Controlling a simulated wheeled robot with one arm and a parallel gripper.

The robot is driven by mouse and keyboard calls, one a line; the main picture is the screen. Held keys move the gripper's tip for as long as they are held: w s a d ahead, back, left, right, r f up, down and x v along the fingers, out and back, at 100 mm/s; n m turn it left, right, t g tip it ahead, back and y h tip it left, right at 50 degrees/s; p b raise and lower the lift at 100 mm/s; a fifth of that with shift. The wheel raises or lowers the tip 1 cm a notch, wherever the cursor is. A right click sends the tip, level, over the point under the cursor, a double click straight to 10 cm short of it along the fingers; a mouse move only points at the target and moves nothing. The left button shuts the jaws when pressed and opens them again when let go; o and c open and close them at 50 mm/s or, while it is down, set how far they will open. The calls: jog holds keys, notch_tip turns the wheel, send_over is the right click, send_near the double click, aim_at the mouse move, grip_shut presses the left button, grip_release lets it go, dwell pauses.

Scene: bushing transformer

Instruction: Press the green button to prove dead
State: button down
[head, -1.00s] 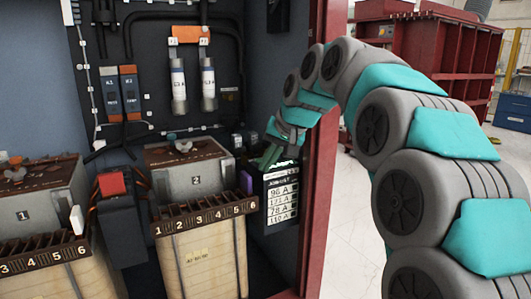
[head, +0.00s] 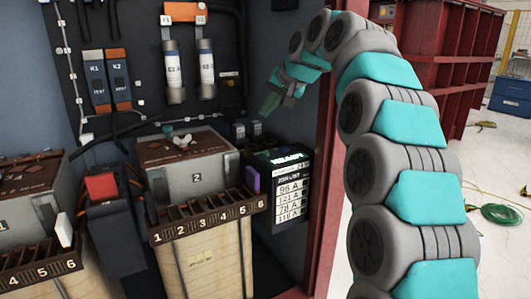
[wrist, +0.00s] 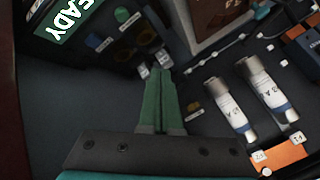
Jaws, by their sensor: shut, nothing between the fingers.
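A small round green button (wrist: 121,14) shows near the top of the wrist view, next to a blue round button (wrist: 94,41). Both sit by a lit green display (wrist: 68,14) whose visible letters end in "EADY". In the head view the display (head: 288,158) tops a dark box with a list of ampere values, inside the cabinet's right side. I cannot make out the green button there. My gripper (head: 270,103) is above the box and apart from it. In the wrist view its green fingers (wrist: 161,76) are together and empty, with the buttons beyond the tips.
A transformer block marked 2 (head: 190,168), a numbered terminal strip (head: 205,218) and a purple piece (head: 252,180) stand left of the box. Two white cylinders (head: 206,69) hang on the back panel.

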jog(key=b, duration=0.6)
send_over(265, 154)
jog(key=f, duration=0.7)
jog(key=shift+s+d+f, duration=0.1)
jog(key=shift+d+f, duration=0.2)
jog(key=shift+f, duration=0.1)
jog(key=shift+f+b, duration=0.4)
jog(key=shift+f, duration=0.15)
jog(key=shift+f, duration=0.1)
dwell(0.6)
jog(key=shift+f, duration=0.25)
jog(key=shift+f, duration=0.5)
dwell(0.9)
jog(key=shift+r, duration=0.15)
jog(key=shift+r+p, duration=0.45)
jog(key=shift+r, duration=0.3)
jog(key=shift+r, duration=0.15)
